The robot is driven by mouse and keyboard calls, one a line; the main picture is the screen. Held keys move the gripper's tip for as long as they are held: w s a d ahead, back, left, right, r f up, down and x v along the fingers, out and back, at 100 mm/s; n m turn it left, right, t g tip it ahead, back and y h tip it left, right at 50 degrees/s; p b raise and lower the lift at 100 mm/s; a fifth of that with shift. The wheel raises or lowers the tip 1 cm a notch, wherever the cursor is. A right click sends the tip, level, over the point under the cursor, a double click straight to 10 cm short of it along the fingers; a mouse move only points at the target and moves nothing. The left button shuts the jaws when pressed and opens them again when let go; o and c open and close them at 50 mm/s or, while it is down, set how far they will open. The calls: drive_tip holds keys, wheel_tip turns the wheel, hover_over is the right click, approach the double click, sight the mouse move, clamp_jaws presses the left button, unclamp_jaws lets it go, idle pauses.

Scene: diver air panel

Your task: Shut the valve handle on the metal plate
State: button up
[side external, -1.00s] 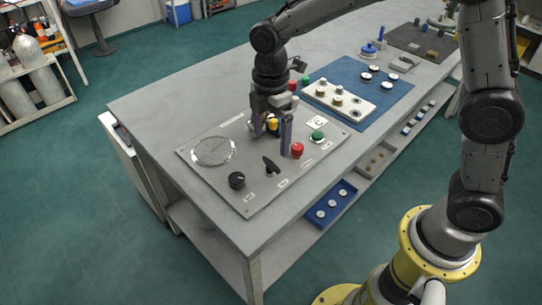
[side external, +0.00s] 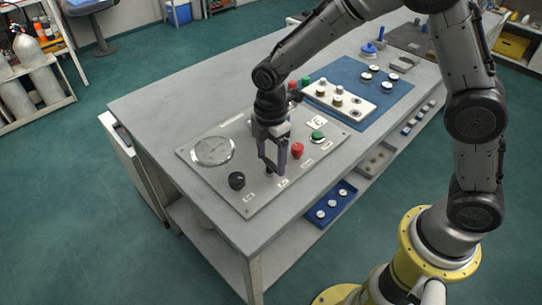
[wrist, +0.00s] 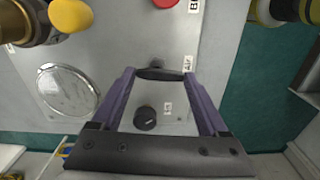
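The metal plate (side external: 232,190) lies on the grey table, with a round gauge, knobs and buttons on it. The black valve handle (wrist: 160,74) shows in the wrist view as a dark bar lying crosswise between my fingertips, beside a small label. In the side external view my gripper and its fingers mostly hide it. My gripper (side external: 272,168) points down at the plate over the handle. In the wrist view its purple fingers (wrist: 160,76) are spread wide, one fingertip near each end of the handle. Whether they touch it I cannot tell.
A black round knob (side external: 237,181) and the gauge (side external: 213,151) are left of my gripper. A red button (side external: 298,150) and a green one (side external: 318,136) are to the right. A white block with knobs (side external: 340,99) stands on a blue mat (side external: 385,84). The table's left part is clear.

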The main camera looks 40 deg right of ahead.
drive_tip(key=c, duration=0.7)
drive_tip(key=shift+m, duration=0.3)
drive_tip(key=m, duration=0.3)
drive_tip(key=shift+a, duration=0.1)
drive_tip(key=m, duration=0.5)
drive_tip(key=shift+w+a, duration=0.1)
drive_tip(key=m, duration=0.4)
drive_tip(key=shift+w, duration=0.1)
drive_tip(key=shift+w+m, duration=0.1)
drive_tip(key=shift+m, duration=2)
drive_tip(key=shift+r, duration=0.1)
